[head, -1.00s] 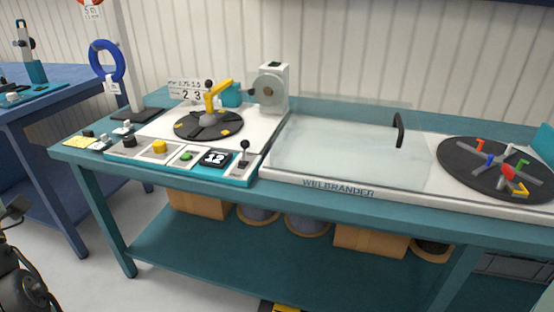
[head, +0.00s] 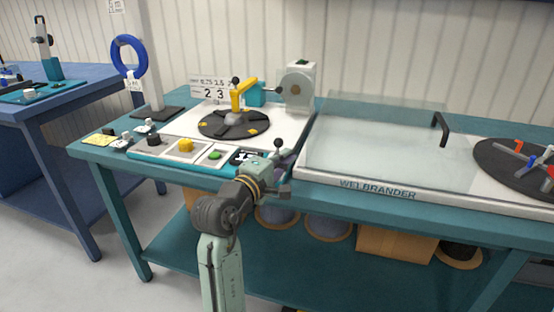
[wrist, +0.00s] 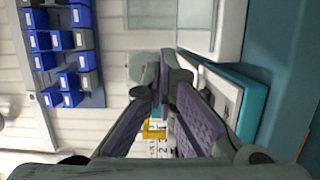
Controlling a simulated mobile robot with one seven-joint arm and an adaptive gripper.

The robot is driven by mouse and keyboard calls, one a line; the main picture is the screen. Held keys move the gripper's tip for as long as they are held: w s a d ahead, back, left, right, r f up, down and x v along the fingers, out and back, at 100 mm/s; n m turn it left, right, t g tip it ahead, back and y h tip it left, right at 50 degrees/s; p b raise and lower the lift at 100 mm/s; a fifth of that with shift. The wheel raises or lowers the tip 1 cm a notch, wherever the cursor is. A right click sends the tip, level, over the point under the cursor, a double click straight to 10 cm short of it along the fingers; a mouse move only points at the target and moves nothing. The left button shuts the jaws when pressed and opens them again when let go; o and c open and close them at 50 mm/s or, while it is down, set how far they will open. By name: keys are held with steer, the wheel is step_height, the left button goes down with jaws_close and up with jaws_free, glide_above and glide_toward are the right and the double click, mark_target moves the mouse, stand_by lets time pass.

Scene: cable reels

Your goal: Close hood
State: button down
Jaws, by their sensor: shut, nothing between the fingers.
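The hood is a clear panel (head: 385,140) with a black upright handle (head: 441,128) near its right end. It lies over the pale bed in the middle of the bench, left of the right-hand turntable (head: 520,168), which is uncovered. My gripper (head: 282,178) is at the bench's front edge by the control panel, left of the hood and well apart from its handle. In the wrist view my gripper (wrist: 160,92) has its fingertips together with nothing held. I cannot clearly identify the hood in that view.
A lever with a black knob (head: 278,144) stands right by my gripper. Blue bins (wrist: 65,60) hang on the wall in the wrist view.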

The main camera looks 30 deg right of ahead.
steer(key=shift+p+x, duration=0.3)
steer(key=shift+x, duration=2.25)
